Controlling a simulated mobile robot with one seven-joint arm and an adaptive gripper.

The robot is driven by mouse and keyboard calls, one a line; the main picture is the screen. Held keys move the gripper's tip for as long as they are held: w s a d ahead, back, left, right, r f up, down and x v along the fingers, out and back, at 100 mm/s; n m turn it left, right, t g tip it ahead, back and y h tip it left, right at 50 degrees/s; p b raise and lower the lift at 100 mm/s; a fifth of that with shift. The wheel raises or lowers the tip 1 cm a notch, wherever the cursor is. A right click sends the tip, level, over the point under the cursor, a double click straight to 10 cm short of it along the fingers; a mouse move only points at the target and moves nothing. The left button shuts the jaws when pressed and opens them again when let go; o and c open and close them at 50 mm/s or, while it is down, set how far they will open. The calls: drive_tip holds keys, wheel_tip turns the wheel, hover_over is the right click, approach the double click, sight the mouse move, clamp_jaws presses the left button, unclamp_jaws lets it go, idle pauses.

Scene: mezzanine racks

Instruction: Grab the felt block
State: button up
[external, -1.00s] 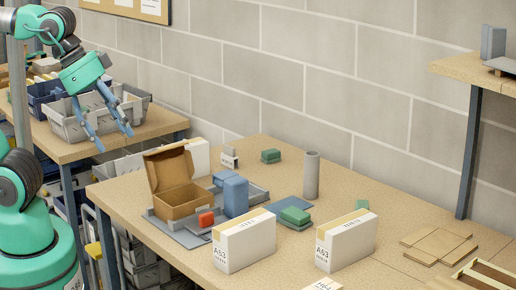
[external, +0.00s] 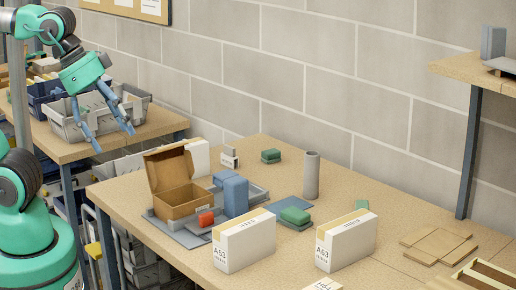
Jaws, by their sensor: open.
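I cannot tell for sure which block is felt. A green block (external: 295,215) lies on a dark flat piece near the middle of the table. Another green block (external: 271,155) lies farther back, and a third green piece (external: 362,206) shows partly behind a white box. My gripper (external: 114,141) is open and empty, pointing down at the upper left, well left of these blocks and above the neighbouring bench.
Two white boxes marked A63 (external: 244,244) (external: 345,242) stand at the table's front. A grey cylinder (external: 311,176) stands behind the middle green block. Flat wooden pieces (external: 438,246) lie at right; a shelf (external: 480,68) overhangs there.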

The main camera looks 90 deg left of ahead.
drive_tip(key=shift+w+r, duration=0.1)
drive_tip(key=w+a+r+p, duration=0.1)
drive_tip(key=w+a+r, duration=0.1)
drive_tip(key=w, duration=0.6)
drive_tip(key=w+a+r+p, duration=0.1)
drive_tip(key=w+a+r, duration=0.15)
drive_tip(key=w, duration=0.65)
drive_tip(key=w+a+f+p, duration=0.1)
drive_tip(key=w+a, duration=0.4)
drive_tip(key=w, duration=0.3)
drive_tip(key=w+a+f+p, duration=0.15)
drive_tip(key=w+a, duration=0.25)
drive_tip(key=w, duration=0.5)
drive_tip(key=w+a+f+g+p, duration=0.1)
drive_tip(key=w+a+f+p, duration=0.1)
drive_tip(key=w+a+f, duration=1)
drive_tip(key=w+a+f+p, duration=0.1)
drive_tip(key=w+a+f, duration=0.3)
drive_tip(key=a+f, duration=0.3)
drive_tip(key=w+a+f+p, duration=0.1)
drive_tip(key=w+a+f, duration=0.2)
drive_tip(key=a+f, duration=0.4)
drive_tip(key=shift+w+a+f, duration=0.25)
drive_tip(key=shift+w+a, duration=0.1)
drive_tip(key=shift+a, duration=0.8)
